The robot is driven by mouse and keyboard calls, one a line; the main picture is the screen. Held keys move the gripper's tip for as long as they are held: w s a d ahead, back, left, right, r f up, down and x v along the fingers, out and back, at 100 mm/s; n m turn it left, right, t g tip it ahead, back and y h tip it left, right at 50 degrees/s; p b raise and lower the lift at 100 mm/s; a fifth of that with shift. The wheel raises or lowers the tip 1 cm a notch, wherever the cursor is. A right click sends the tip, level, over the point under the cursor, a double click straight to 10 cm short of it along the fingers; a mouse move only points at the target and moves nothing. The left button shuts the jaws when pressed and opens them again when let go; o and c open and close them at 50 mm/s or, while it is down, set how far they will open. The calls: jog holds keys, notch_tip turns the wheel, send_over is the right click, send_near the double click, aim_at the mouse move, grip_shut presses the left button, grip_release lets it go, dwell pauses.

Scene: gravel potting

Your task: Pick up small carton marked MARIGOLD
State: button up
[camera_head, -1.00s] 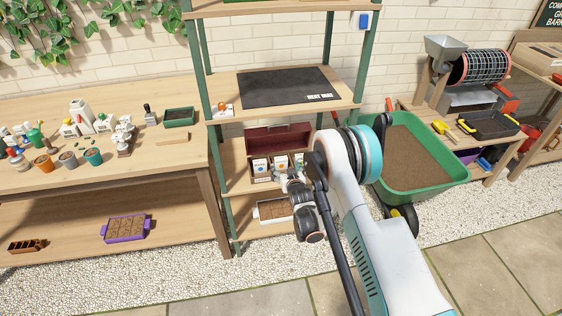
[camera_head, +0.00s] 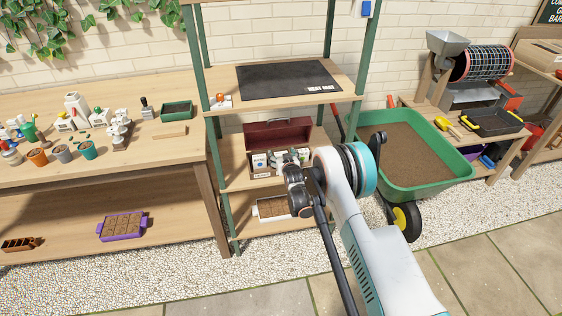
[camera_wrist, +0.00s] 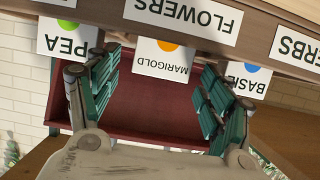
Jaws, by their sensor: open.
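The small white carton marked MARIGOLD (camera_wrist: 150,58), with an orange dot, shows upside down in the wrist view. My gripper (camera_wrist: 160,82) is open, with one green-padded finger on each side of this carton in that view. I cannot tell whether the fingers touch it. The PEA carton (camera_wrist: 66,42) with a green dot is at the left and the BASIL carton (camera_wrist: 246,80) with a blue dot at the right.
The box stands on a shelf, below an upper shelf with a black mat (camera_head: 288,82). Green posts (camera_head: 348,119) flank it. A green wheelbarrow (camera_head: 447,170) stands to the right.

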jog(key=c, duration=1.1)
jog(key=shift+r, duration=0.15)
jog(key=shift+c, duration=0.2)
